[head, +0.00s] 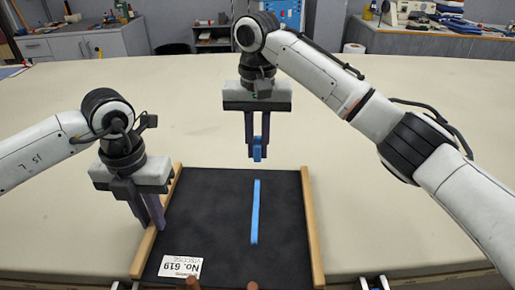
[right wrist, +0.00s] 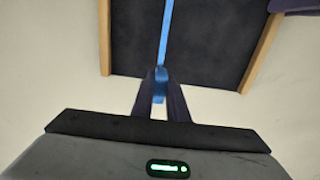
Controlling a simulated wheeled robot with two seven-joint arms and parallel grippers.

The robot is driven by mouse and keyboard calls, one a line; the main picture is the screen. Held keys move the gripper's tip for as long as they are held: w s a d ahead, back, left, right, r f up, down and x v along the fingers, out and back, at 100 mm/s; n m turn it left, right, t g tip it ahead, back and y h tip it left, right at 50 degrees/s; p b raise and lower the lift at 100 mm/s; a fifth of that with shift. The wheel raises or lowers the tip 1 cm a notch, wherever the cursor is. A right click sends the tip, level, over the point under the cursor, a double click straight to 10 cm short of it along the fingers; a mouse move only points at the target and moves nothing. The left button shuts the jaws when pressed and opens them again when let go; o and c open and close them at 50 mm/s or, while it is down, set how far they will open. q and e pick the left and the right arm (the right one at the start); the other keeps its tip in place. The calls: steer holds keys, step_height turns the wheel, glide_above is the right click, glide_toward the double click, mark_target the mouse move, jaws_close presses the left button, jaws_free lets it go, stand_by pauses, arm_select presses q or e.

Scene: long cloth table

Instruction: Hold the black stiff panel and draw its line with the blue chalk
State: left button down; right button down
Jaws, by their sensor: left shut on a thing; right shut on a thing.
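The black panel (head: 220,225) lies on the table with pale wooden rails along its left and right sides and a white "No. 619" label at its near left corner. A straight blue line (head: 255,212) runs down its middle, from near the far edge to past halfway. My left gripper (head: 152,222) is shut on the panel's left rail. My right gripper (head: 257,148) is shut on the blue chalk (head: 258,154), which points down by the panel's far edge. The right wrist view shows the chalk (right wrist: 160,86) in line with the blue line; contact is unclear.
The pale cloth table (head: 400,120) is clear around the panel. Two small brown things (head: 252,286) show at the panel's near edge, partly cut off. Cabinets and benches with clutter stand in the background, beyond the table.

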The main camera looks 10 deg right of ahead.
arm_select(q)
steer(key=c, duration=1.6)
jaws_free()
steer(key=shift+c, duration=0.2)
steer(key=shift+r, duration=0.1)
step_height(320, 180, up, 12)
